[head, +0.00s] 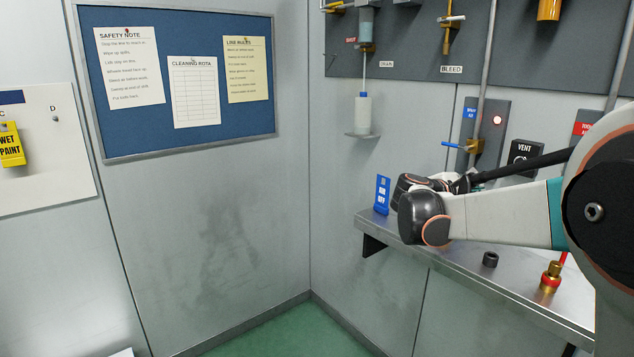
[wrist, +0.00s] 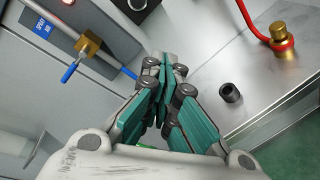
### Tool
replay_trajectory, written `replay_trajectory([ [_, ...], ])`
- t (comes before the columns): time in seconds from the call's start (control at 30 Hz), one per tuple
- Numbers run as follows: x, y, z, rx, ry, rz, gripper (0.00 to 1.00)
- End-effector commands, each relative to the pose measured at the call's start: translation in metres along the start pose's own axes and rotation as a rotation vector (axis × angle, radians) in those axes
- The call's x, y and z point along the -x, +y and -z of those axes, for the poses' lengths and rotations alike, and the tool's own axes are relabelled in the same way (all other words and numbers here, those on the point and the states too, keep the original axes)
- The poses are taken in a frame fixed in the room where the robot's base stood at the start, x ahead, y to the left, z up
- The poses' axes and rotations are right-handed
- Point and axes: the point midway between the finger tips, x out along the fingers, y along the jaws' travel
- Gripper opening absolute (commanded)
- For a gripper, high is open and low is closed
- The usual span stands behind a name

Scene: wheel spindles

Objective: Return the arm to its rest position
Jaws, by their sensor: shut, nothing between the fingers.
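My arm (head: 505,212) reaches in from the right of the head view, over the steel shelf (head: 455,262). Its dark, orange-ringed joint hangs above the shelf's back left part. In the wrist view my gripper (wrist: 163,65) has its teal fingers together, with nothing between them. The fingers point toward the wall and shelf. In the head view I cannot make out the fingertips behind the arm.
A black collar (head: 490,259) and a brass fitting with a red band (head: 551,277) stand on the shelf. A blue sign (head: 382,194) stands at its left end. A blue-handled valve (head: 472,146) juts from the wall. The floor (head: 275,335) left of the shelf is clear.

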Motion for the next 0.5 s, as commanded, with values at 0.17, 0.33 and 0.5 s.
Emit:
replay_trajectory([
  [0.17, 0.043, -0.039, -0.031, -0.215, 0.112, 0.135, 0.0],
  [0.33, 0.087, -0.081, -0.051, -0.422, 0.205, 0.275, 0.0],
  [0.5, 0.137, -0.127, -0.065, -0.627, 0.285, 0.427, 0.0],
])
